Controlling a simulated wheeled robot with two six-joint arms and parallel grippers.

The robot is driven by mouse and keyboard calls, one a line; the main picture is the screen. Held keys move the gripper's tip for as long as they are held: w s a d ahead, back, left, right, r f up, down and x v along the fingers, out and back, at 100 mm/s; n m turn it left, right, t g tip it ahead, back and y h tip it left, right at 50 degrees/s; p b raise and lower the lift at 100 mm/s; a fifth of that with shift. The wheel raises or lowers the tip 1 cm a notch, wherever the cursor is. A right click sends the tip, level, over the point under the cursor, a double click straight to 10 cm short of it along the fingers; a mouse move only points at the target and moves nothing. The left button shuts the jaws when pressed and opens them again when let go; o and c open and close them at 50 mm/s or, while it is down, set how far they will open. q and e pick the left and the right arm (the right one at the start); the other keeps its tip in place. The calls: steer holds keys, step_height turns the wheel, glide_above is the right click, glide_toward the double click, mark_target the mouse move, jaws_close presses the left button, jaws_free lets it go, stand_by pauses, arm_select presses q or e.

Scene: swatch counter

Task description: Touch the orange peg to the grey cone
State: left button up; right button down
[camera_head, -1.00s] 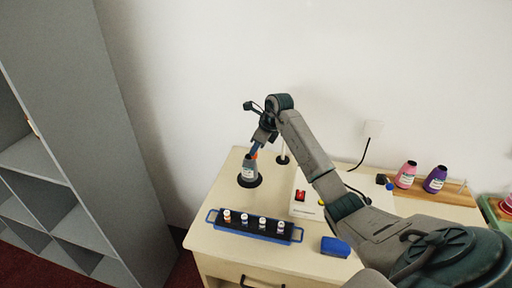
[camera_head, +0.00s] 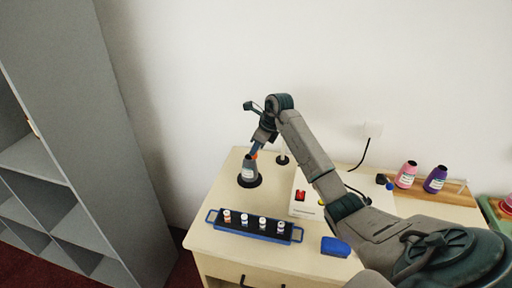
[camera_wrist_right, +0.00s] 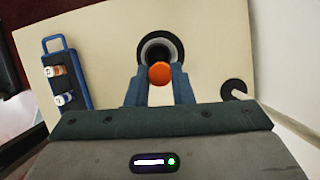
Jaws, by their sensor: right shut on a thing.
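The grey cone (camera_head: 249,171) stands upright on a black round base on the counter, with a pale label on its side. My right gripper (camera_head: 256,149) is at the top of the cone, shut on the orange peg (camera_wrist_right: 160,73). In the right wrist view the peg's round orange end sits between the fingertips (camera_wrist_right: 160,88), overlapping the near rim of the cone's dark opening (camera_wrist_right: 157,46). A bit of orange also shows at the cone's top in the head view. I cannot tell whether peg and cone touch. My left gripper is not in view.
A blue-handled black rack (camera_head: 254,225) with several small vials lies in front of the cone. A white box with a red switch (camera_head: 301,196) and a blue block (camera_head: 336,247) are to the right. Pink (camera_head: 406,174) and purple (camera_head: 435,179) bottles stand farther right.

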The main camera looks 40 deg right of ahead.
steer(key=shift+w+r+p, duration=0.1)
steer(key=shift+r+p, duration=0.4)
steer(key=shift+r, duration=0.2)
steer(key=shift+r+p, duration=0.85)
steer(key=shift+r, duration=0.9)
